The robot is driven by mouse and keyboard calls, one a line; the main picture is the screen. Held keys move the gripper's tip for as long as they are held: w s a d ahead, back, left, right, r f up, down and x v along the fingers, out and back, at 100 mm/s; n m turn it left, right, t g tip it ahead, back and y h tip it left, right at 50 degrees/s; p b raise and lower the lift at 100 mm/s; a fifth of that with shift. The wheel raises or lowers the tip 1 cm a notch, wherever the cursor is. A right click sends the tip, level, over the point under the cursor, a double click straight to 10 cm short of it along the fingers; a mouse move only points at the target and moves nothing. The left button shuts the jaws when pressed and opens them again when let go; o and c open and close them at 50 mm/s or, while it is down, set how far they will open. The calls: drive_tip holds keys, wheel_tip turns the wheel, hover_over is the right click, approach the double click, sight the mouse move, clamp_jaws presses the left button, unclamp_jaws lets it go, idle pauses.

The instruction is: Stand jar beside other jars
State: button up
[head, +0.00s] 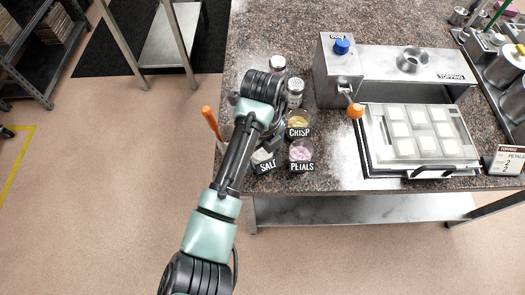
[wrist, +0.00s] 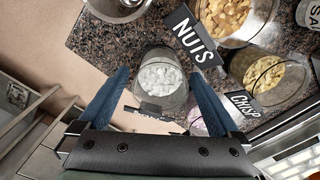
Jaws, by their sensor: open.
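In the wrist view my gripper (wrist: 162,76) is open, with one blue finger on each side of a glass jar of white pieces (wrist: 163,76). I see no firm grip on it. Its dark label is too foreshortened to read there. In the head view a jar labelled SALT (head: 266,166) stands near the table's front left edge, partly behind my arm. The PETALS jar (head: 301,156) and CRISP jar (head: 298,124) stand to its right. The wrist view shows a NUTS jar (wrist: 225,17), the CRISP jar (wrist: 263,76) and pink petals (wrist: 208,122) close to the right finger.
Two lidded jars (head: 294,92) stand behind the CRISP jar. A steel topping machine (head: 415,72) and a tray of white blocks (head: 373,150) are to the right. An orange handle (head: 210,120) rises by the table's left edge. The speckled tabletop (head: 260,30) is clear at the back.

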wheel_tip(320, 180, up, 12)
drive_tip(key=p, duration=0.2)
drive_tip(key=w+d+r+n+t+h, duration=0.2)
drive_tip(key=w+d+r+n+t, duration=0.15)
drive_tip(key=r, duration=0.45)
drive_tip(key=w+d+r+n+t+h, duration=0.1)
drive_tip(key=w+d+r+n+t, duration=0.3)
drive_tip(key=r, duration=0.4)
drive_tip(key=w+d+r+n+t+h, duration=0.25)
drive_tip(key=d+r+t, duration=0.2)
drive_tip(key=r, duration=0.35)
drive_tip(key=s+a+r+n+t, duration=0.1)
drive_tip(key=a+r+n+t, duration=0.15)
drive_tip(key=r, duration=0.45)
drive_tip(key=s+a+r+n+t, duration=0.1)
drive_tip(key=s+r+n+t, duration=0.1)
drive_tip(key=r+n+t, duration=0.35)
drive_tip(key=s+a+r+n+t+y, duration=0.2)
drive_tip(key=s+a+r+n+t, duration=0.1)
drive_tip(key=s+r, duration=0.4)
drive_tip(key=s+a+r+n+t+y, duration=0.3)
drive_tip(key=s+a+r+n+t, duration=0.1)
drive_tip(key=s+r+n, duration=0.3)
wheel_tip(320, 180, up, 2)
drive_tip(key=shift+a+r+n, duration=0.25)
drive_tip(key=shift+a+n, duration=0.05)
drive_tip(key=shift+a, duration=0.55)
drive_tip(key=shift+s+y, duration=0.1)
drive_tip(key=shift+y, duration=0.15)
